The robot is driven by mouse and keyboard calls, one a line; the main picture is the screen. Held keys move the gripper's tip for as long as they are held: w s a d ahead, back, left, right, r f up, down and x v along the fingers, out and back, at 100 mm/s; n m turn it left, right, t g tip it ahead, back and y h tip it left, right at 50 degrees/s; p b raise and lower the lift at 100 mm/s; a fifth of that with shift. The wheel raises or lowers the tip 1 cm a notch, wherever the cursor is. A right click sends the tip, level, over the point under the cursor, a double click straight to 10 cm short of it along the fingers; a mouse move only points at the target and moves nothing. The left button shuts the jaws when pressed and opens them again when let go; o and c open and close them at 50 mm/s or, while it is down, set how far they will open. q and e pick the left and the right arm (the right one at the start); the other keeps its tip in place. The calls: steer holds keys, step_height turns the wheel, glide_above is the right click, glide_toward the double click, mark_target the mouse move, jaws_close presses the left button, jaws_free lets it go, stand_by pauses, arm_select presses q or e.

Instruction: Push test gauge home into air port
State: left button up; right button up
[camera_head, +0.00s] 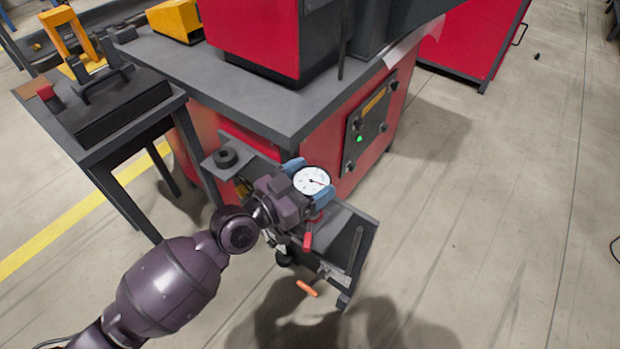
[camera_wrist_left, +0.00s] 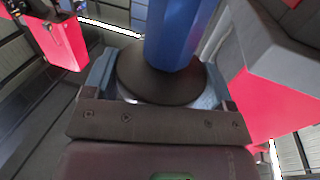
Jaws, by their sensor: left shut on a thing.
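The test gauge (camera_head: 312,180) has a round white dial with a dark needle, facing up toward the head camera. My left gripper (camera_head: 309,181) is shut on it, with a blue fingertip on each side. In the left wrist view the gripper's blue fingers (camera_wrist_left: 160,82) flank a dark round body, with a blue faceted column (camera_wrist_left: 178,35) rising behind it. I cannot tell whether that column is part of the gauge. The air port cannot be made out; the gauge and gripper cover the spot below. My right gripper is not in view.
A red machine cabinet (camera_head: 345,165) with a control panel (camera_head: 370,118) stands close behind the gauge. A dark side table (camera_head: 110,115) stands left.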

arm_select(q)
steer(key=shift+f+b, duration=0.8)
steer(key=shift+f, duration=1.15)
stand_by(6.0)
